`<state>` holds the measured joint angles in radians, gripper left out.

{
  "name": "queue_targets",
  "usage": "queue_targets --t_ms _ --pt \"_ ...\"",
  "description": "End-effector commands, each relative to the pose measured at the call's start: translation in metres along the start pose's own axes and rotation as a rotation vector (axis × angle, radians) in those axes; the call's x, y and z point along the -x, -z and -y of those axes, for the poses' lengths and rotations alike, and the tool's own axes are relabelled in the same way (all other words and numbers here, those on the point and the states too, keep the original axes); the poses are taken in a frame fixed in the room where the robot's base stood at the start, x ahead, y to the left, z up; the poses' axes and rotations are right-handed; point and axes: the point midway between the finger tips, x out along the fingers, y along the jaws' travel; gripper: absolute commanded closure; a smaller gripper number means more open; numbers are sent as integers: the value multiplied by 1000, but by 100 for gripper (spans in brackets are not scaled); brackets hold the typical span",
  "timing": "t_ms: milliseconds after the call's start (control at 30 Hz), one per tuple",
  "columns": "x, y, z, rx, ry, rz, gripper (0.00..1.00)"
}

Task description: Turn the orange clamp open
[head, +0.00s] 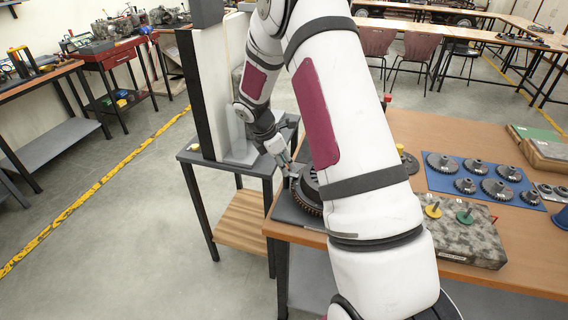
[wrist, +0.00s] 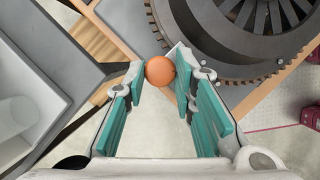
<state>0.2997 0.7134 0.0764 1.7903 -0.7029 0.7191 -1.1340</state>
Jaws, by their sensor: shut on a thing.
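The orange clamp shows as a round orange knob (wrist: 160,70) in the wrist view. My gripper (wrist: 161,76) is shut on it, with the knob between its two fingertips. The rest of the clamp is hidden, so I cannot tell how far it is turned. In the head view my gripper (head: 289,172) is at the left edge of the wooden table, beside the dark toothed gear. The clamp itself cannot be made out there.
A large dark gear (wrist: 245,40) lies close to the right of my fingers. The wooden table (head: 460,130) carries a blue mat (head: 478,197) with several gears and a grey block (head: 470,245) with pegs. A grey side table (head: 200,160) stands to the left.

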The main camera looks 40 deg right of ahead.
Motion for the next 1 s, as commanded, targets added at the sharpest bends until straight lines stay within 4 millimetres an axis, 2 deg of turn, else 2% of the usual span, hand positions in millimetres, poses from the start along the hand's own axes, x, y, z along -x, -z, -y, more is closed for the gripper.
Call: queue_targets --t_ms 367,1000 --pt "-1 1 -2 -110 45 0 100" --pt "-3 0 -7 -646 267 0 100"
